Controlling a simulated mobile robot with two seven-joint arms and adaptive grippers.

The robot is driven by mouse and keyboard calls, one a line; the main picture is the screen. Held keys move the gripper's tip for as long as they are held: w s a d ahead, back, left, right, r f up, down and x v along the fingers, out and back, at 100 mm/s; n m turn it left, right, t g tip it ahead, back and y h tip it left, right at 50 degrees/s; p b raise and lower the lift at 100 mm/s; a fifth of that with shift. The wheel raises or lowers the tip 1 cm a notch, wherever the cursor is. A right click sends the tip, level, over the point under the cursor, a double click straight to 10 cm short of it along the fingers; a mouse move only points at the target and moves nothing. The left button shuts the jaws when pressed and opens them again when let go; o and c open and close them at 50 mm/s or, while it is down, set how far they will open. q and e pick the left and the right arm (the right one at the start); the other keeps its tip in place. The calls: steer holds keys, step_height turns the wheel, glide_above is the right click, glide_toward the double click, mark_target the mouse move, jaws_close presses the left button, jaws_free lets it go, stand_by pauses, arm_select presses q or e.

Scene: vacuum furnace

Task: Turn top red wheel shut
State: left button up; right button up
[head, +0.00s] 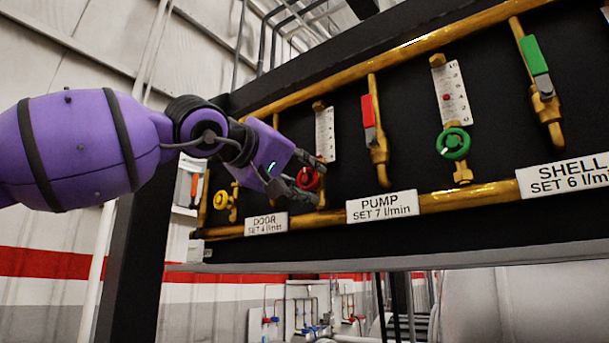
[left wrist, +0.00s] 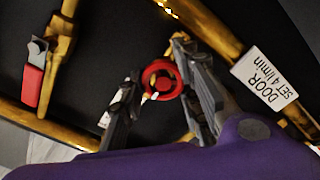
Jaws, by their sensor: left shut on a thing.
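The red wheel (head: 309,179) is on the brass pipework above the DOOR label, below a flow gauge. My left gripper (head: 304,174) reaches it from the left and is shut on it, hiding part of its rim. In the left wrist view the red wheel (left wrist: 162,96) lies between the two grey fingers of the left gripper (left wrist: 157,68). A small light pointer mark shows low on the wheel. My right gripper is in neither view.
A yellow wheel (head: 221,200) is at the lower left and a green wheel (head: 453,144) further right. A red-handled valve (head: 368,111) stands right of the gripper. Brass rails (head: 450,200) border the black panel (head: 420,90). The DOOR label (head: 266,224) is just below.

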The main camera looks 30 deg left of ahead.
arm_select(q)
steer(key=shift+s+r+m, duration=0.25)
steer(key=shift+r+m, duration=0.15)
steer(key=shift+r, duration=0.15)
steer(key=o, duration=0.9)
steer(key=shift+o, duration=0.9)
steer(key=shift+w+d, duration=0.15)
steer(key=shift+f, duration=0.2)
steer(key=shift+f, duration=0.15)
steer(key=shift+s, duration=0.6)
steer(key=s+a, duration=0.1)
steer(key=s, duration=0.9)
steer(key=shift+s, duration=0.4)
steer(key=shift+a, duration=0.1)
